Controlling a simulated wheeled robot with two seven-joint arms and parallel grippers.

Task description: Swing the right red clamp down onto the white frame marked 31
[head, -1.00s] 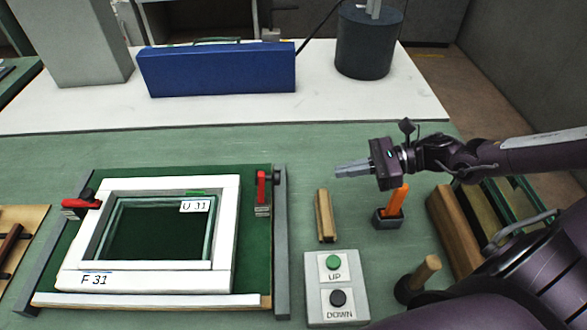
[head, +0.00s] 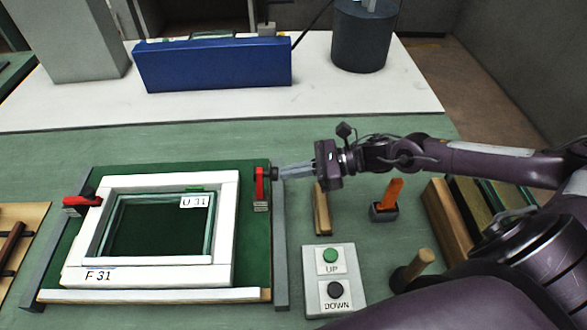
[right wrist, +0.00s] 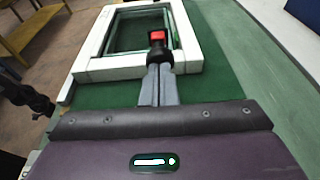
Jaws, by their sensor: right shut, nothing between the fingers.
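The white frame marked 31 (head: 80,277) lies flat on a green board (head: 256,240) in the head view. The right red clamp (head: 260,185) stands upright at the board's right edge, apart from the frame. The left red clamp (head: 80,202) lies with its arm towards the frame's left side. My right gripper (head: 281,172) is shut and empty, its fingertips pointing left right beside the right clamp. In the right wrist view the fingers (right wrist: 158,85) end at the clamp's red and black top (right wrist: 157,40); contact is hard to tell. My left gripper is not in view.
A control box (head: 335,284) with UP and DOWN buttons, a wooden block (head: 321,212) and an orange-handled tool (head: 391,193) in a holder stand right of the board. A blue box (head: 215,65) stands at the back on a white surface.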

